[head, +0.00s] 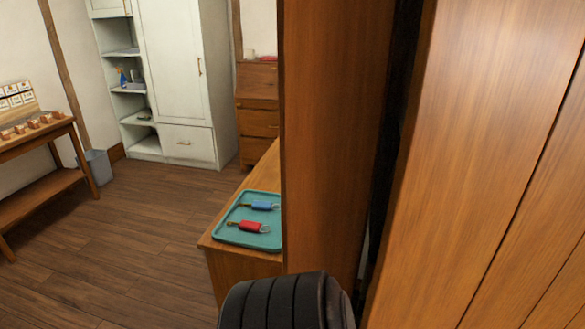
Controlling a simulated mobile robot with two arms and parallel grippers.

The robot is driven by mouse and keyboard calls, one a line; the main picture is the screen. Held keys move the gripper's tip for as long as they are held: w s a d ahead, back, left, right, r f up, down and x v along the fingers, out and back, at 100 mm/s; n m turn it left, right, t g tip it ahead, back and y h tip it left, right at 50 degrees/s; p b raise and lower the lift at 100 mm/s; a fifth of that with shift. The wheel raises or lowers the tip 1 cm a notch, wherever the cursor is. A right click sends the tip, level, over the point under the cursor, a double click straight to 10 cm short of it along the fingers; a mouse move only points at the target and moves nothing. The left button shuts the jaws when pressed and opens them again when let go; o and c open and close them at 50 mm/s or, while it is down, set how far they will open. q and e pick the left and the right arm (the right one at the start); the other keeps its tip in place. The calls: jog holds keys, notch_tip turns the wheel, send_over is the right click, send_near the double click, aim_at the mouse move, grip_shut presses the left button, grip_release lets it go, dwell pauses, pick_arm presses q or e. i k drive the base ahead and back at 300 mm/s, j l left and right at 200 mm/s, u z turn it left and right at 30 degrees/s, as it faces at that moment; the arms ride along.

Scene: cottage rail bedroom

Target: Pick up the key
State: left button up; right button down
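Two keys with coloured tags lie on a teal tray (234,236) at the near end of a low wooden surface. One key has a red tag (251,227); the other has a blue tag (262,206), farther back. The right side of the tray is hidden behind a tall wooden panel. A black ribbed part of my own body shows at the bottom middle. Neither gripper is in view.
A tall wooden panel (332,130) and a plank surface (490,170) fill the right side close by. A white cabinet (178,60), drawers (258,90), a grey bin (98,166) and a side table (40,190) stand farther off. The wooden floor (130,240) at left is clear.

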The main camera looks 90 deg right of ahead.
aim_at(258, 206)
jog(key=z, duration=2.05)
